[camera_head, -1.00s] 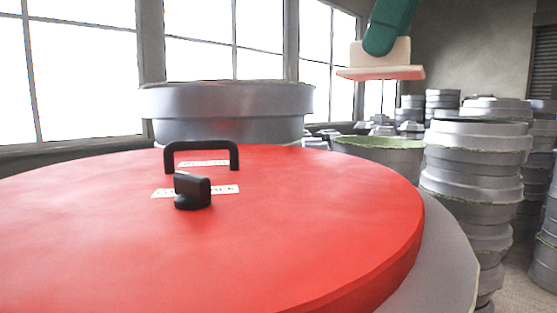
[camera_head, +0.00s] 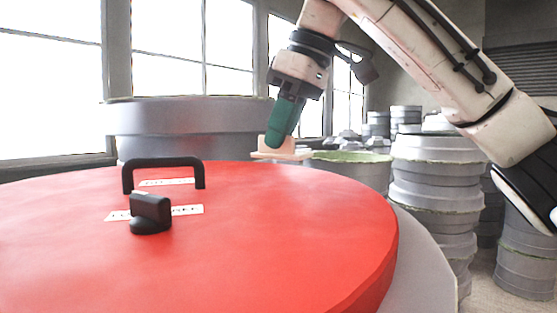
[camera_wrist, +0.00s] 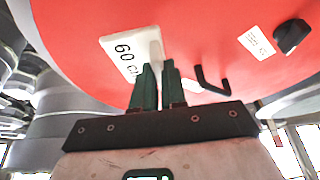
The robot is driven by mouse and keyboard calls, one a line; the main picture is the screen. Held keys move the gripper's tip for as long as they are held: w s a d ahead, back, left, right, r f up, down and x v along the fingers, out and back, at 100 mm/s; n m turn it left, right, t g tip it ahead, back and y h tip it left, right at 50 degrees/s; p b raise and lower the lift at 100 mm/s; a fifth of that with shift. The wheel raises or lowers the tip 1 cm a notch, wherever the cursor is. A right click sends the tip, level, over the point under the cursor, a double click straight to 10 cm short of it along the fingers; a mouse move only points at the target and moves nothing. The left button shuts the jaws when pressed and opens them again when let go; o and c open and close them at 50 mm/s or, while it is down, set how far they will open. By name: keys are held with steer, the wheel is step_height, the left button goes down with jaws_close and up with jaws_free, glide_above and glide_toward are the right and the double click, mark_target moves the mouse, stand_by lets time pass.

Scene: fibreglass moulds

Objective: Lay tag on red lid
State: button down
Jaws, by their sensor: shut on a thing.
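The tag is a pale flat plate with an upright block on it (camera_head: 290,155). My gripper (camera_head: 280,138) has green fingers and is shut on the tag's block. The tag hangs roughly level near the far right part of the red lid (camera_head: 250,220); I cannot tell the exact gap beneath it.
On the lid are a black handle (camera_head: 163,163), a black knob (camera_head: 150,213) and white labels (camera_head: 185,210). A large grey mould (camera_head: 190,118) stands behind the lid. Stacked grey moulds (camera_head: 432,190) stand at the right. The lid's right half is clear.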

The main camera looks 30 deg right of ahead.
mark_target(280, 154)
steer(key=f+b, duration=0.2)
steer(key=f, duration=0.1)
steer(key=shift+w+f+b, duration=0.2)
steer(key=shift+w+b, duration=0.15)
steer(key=shift+w, duration=0.05)
steer(key=shift+f+b, duration=0.3)
steer(key=shift+f, duration=0.05)
steer(key=shift+f, duration=0.1)
steer(key=c, duration=1.2)
jaws_free()
steer(key=v, duration=1.2)
steer(key=shift+p, duration=0.3)
